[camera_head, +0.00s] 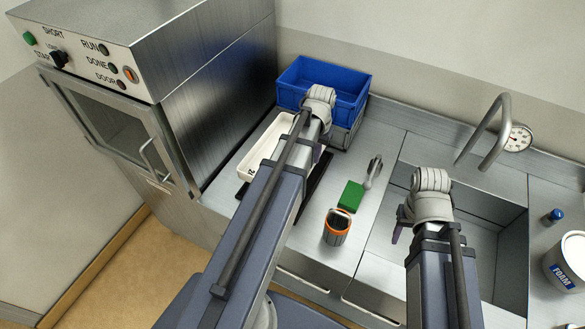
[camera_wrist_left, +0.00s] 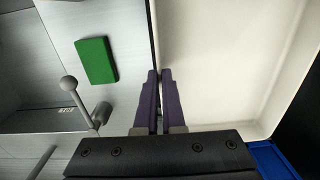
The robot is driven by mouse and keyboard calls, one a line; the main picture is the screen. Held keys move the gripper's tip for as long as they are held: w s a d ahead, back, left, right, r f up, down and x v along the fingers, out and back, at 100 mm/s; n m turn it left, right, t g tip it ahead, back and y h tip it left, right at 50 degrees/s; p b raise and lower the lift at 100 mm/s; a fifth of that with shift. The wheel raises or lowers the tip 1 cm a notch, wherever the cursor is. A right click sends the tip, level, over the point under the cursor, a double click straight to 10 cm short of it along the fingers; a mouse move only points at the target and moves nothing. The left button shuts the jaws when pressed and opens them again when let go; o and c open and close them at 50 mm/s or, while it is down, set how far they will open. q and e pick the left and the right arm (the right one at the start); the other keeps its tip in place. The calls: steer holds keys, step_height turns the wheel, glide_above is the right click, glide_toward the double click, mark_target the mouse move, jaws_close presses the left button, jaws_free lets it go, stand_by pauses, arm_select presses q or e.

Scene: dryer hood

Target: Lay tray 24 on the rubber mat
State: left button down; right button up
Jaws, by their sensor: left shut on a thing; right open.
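A white tray (camera_head: 262,150) is in the middle of the head view, beside the dryer, partly hidden behind my left arm. A small dark mark shows on its near end, too small to read surely. My left gripper (camera_wrist_left: 157,78) is shut on the tray's rim; in the left wrist view the tray's pale inside (camera_wrist_left: 225,60) fills the right side. The black rubber mat (camera_head: 316,186) shows as dark strips around the tray and arm. I cannot tell whether the tray touches it. My right gripper (camera_head: 398,232) is open over the sink's left edge, mostly hidden by its wrist.
A blue crate (camera_head: 352,84) stands on a grey one behind the tray. The dryer (camera_head: 215,85) rises at left. A green block (camera_head: 350,196), an orange-rimmed cup (camera_head: 337,228) and a grey handled tool (camera_head: 373,171) stand between the mat and the sink (camera_head: 495,245). A faucet (camera_head: 495,130) arches over the sink.

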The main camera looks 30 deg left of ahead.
mark_target(313, 168)
arm_select(q)
steer(key=shift+s+f+b, duration=0.15)
steer(key=shift+f+b, duration=0.25)
steer(key=shift+b, duration=0.1)
step_height(313, 168, down, 5)
steer(key=b, duration=0.5)
steer(key=shift+f, duration=0.2)
arm_select(e)
step_height(313, 168, down, 6)
arm_select(q)
steer(key=shift+f, duration=0.1)
arm_select(e)
steer(key=shift+s+f, duration=0.1)
steer(key=shift+f, duration=0.1)
arm_select(q)
step_height(313, 168, down, 4)
steer(key=b, duration=0.4)
steer(key=shift+r, duration=0.25)
arm_select(e)
step_height(313, 168, down, 4)
steer(key=shift+r, duration=0.25)
arm_select(q)
steer(key=shift+f, duration=0.15)
arm_select(e)
steer(key=shift+f, duration=0.15)
arm_select(q)
steer(key=c, duration=1)
jaws_free()
